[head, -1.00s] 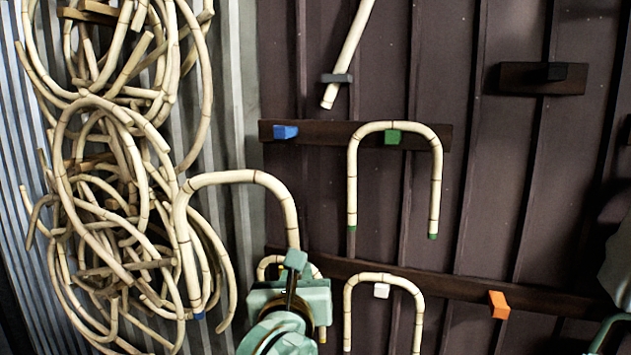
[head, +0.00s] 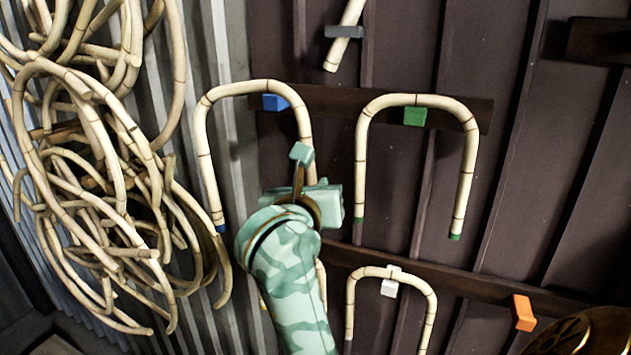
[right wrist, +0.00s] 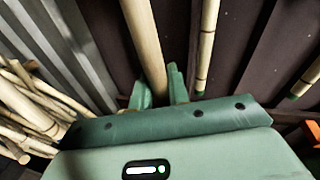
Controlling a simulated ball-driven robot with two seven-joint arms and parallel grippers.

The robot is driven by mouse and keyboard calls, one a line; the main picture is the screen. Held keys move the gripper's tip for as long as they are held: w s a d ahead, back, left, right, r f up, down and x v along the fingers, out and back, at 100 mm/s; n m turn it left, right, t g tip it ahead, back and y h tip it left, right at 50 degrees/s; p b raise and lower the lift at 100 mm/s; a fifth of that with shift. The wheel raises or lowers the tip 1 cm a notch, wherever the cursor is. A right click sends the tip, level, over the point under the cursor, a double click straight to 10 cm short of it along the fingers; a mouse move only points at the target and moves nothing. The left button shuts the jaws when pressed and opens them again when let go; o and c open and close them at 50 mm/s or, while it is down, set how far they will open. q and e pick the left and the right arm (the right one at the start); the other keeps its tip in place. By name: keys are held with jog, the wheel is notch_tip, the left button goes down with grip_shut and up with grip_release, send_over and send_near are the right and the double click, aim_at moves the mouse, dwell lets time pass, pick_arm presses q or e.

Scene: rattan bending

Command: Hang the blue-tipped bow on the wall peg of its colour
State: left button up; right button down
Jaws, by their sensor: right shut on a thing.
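The blue-tipped bow (head: 204,142), a pale rattan arch, hangs upright with its bend up. Its blue tip (head: 221,228) is at the lower end of the left leg. My right gripper (head: 302,156) is shut on its right leg, which also runs up between the fingers in the right wrist view (right wrist: 147,45). The blue peg (head: 276,102) shows just under the top of the bend, inside the arch. I cannot tell whether the bow touches it. The right leg's lower end is hidden behind my gripper and arm. My left gripper is not in view.
A green-tipped bow (head: 361,150) hangs on the green peg (head: 414,116) close to the right. Another bow hangs on the white peg (head: 390,286) below; the orange peg (head: 524,312) is bare. Tangled rattan (head: 100,180) hangs at the left.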

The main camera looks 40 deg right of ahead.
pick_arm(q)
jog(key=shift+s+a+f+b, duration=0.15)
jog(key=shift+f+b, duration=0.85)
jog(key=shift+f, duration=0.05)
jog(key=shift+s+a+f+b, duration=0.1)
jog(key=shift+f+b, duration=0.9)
pick_arm(e)
jog(key=shift+s+d+x, duration=0.2)
jog(key=shift+s+x, duration=0.1)
jog(key=shift+x, duration=1.45)
jog(key=shift+s+d+x, duration=0.25)
jog(key=shift+x, duration=1.5)
jog(key=shift+s+d+x, duration=0.2)
jog(key=shift+s+x, duration=0.1)
jog(key=shift+x, duration=1.45)
jog(key=shift+f, duration=0.2)
jog(key=c, duration=1.3)
grip_release()
jog(key=shift+o, duration=0.2)
pick_arm(q)
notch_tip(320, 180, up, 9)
jog(key=p, duration=0.9)
pick_arm(e)
jog(key=v, duration=1.6)
jog(key=shift+s, duration=0.2)
